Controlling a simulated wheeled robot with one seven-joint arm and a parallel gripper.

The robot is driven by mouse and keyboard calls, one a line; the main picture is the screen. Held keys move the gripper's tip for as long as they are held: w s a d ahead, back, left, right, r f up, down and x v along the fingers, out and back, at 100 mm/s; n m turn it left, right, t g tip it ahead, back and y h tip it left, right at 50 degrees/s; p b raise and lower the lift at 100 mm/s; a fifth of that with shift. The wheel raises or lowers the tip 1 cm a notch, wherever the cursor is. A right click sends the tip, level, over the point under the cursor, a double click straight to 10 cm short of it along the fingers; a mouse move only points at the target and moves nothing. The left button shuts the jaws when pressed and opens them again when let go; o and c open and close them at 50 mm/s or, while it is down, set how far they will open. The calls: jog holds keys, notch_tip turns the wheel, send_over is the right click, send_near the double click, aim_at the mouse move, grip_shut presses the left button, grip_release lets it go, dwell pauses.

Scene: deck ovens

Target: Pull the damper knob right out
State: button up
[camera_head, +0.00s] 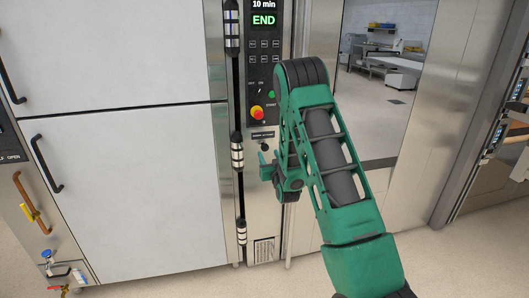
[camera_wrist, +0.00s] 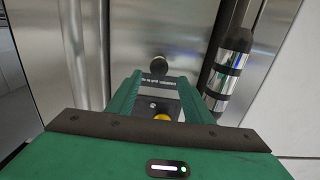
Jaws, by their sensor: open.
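The damper knob (camera_wrist: 157,64) is a small dark round knob on the steel panel. In the wrist view it shows just beyond my fingertips, roughly centred between them, with a black label beside it. In the head view the knob (camera_head: 265,147) sits below that label, close to my gripper. My green gripper (camera_head: 266,162) is open in front of the panel, slightly below the knob. The two fingers (camera_wrist: 160,88) stand apart in the wrist view with nothing seen between them in grip. I cannot tell whether a fingertip touches the panel.
Above the knob is a red and yellow stop button (camera_head: 257,113) on the control panel with a green END display (camera_head: 264,20). Striped chrome hinges (camera_head: 237,152) and white oven doors (camera_head: 140,180) stand to the left. A steel wall and open doorway (camera_head: 380,90) lie to the right.

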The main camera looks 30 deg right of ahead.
aim_at(265, 148)
jog(key=shift+x, duration=3.15)
jog(key=shift+d, duration=0.15)
